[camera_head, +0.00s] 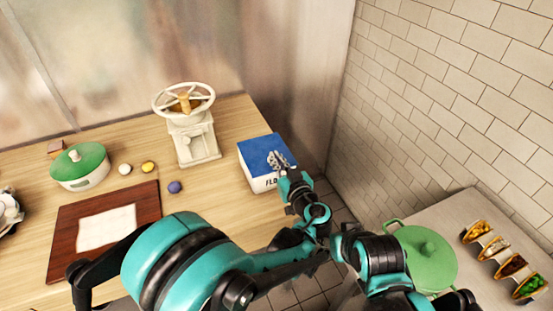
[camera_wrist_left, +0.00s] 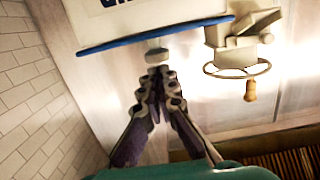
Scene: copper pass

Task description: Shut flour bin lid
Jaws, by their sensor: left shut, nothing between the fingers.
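The flour bin (camera_head: 264,182) is a white box with dark lettering at the right end of the wooden counter. Its blue lid (camera_head: 256,146) appears to lie flat across the top; I cannot tell whether a small gap is left. My left gripper (camera_head: 279,160) is shut and empty, over the lid's right part, hiding some of it. In the left wrist view, the closed fingertips (camera_wrist_left: 158,72) are beside a small pale knob (camera_wrist_left: 156,57) at the lid's blue edge (camera_wrist_left: 110,44). Contact is unclear. My right gripper is not in view.
A cream hand-wheel mill (camera_head: 193,140) stands left of the bin. Further left are a green-lidded pot (camera_head: 80,165), small balls and a brown board (camera_head: 143,202). A tiled wall rises at right, above a side counter with a green pan (camera_head: 427,255) and taco holders.

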